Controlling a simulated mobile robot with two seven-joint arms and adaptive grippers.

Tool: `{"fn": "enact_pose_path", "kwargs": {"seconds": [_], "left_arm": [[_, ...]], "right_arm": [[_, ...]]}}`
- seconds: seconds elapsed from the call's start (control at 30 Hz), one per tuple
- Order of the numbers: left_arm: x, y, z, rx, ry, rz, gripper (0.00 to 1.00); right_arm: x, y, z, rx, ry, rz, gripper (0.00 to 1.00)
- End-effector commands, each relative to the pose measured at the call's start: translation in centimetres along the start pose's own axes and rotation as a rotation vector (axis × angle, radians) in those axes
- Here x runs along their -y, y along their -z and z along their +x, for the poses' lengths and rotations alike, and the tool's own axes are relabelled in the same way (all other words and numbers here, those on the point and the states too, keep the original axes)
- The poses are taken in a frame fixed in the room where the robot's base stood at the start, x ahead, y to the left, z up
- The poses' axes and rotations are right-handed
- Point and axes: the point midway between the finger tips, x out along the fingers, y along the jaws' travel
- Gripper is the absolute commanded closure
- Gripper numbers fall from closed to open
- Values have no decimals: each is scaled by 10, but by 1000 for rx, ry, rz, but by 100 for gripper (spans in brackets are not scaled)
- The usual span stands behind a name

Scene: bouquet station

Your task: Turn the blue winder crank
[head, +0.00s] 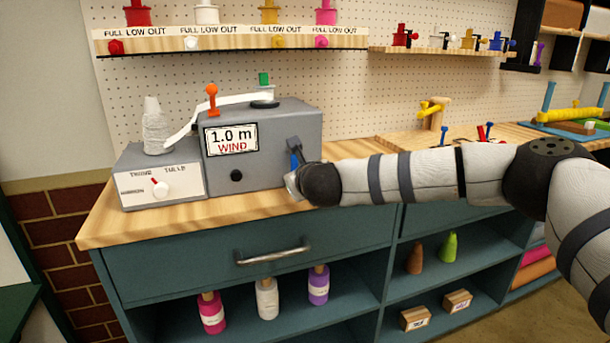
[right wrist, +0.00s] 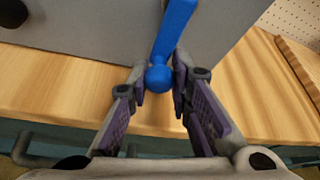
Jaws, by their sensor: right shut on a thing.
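The grey winder box (head: 268,150) stands on the wooden counter, with a display reading "1.0 m WIND". Its blue crank (head: 294,160) is on the box's right side, partly hidden by my right gripper (head: 296,183). In the right wrist view the crank arm (right wrist: 173,30) runs down from the box to a round knob (right wrist: 158,78). The fingers of my right gripper (right wrist: 159,88) are shut on that knob, one on each side. My left gripper is not in view.
A smaller box with a dial (head: 161,188) stands at left. A pegboard (head: 345,90) rises behind; a drawer handle (head: 272,252) sits below the counter edge.

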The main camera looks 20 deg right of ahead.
Motion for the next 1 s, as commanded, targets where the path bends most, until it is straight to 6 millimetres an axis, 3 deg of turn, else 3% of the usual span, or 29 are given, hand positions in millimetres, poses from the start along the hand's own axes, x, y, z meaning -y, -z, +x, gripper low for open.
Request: {"fn": "enact_pose_path", "kwargs": {"seconds": [0.5,1.0], "left_arm": [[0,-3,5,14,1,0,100],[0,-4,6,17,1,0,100]], "right_arm": [[-17,-12,-4,9,-142,323,100],[-19,-19,-7,16,-174,404,100]]}}
